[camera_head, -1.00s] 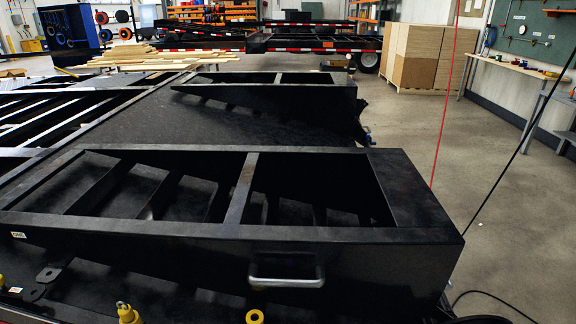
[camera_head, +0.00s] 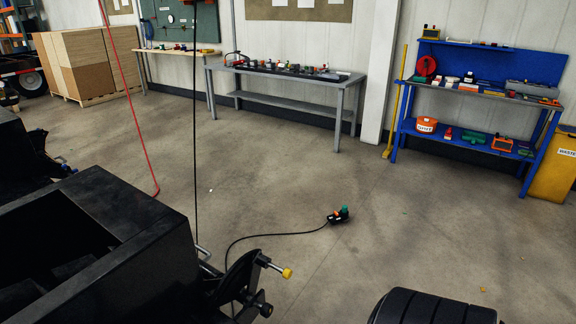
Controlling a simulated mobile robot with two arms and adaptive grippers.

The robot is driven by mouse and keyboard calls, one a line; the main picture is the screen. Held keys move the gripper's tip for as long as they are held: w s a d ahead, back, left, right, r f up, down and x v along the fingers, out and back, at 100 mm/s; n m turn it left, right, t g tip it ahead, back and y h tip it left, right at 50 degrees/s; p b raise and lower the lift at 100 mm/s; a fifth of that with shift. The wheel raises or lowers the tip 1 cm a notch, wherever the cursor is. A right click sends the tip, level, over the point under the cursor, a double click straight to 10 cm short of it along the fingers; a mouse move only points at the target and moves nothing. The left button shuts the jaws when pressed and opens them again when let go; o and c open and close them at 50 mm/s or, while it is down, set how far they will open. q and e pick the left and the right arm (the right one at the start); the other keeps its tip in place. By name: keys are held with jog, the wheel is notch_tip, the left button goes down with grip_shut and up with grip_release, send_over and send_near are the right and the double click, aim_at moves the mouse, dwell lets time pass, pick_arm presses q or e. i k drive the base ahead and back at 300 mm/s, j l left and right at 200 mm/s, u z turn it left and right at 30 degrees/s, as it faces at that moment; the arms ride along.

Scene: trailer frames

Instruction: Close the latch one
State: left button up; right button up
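The black trailer frame (camera_head: 150,225) fills the lower left of the head view. At its right end is a dark bracket with a metal rod and a yellow tip (camera_head: 287,273). A thin silver bar (camera_head: 203,252) shows beside the bracket. Neither of my grippers is in view.
A black tyre-like object (camera_head: 430,308) is at the bottom right. A cable runs across the floor to a small device (camera_head: 338,215). A grey bench (camera_head: 290,85), a blue shelf (camera_head: 480,95) and a yellow waste bin (camera_head: 556,170) line the wall.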

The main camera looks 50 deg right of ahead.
aim_at(287, 272)
jog(key=z, duration=1.65)
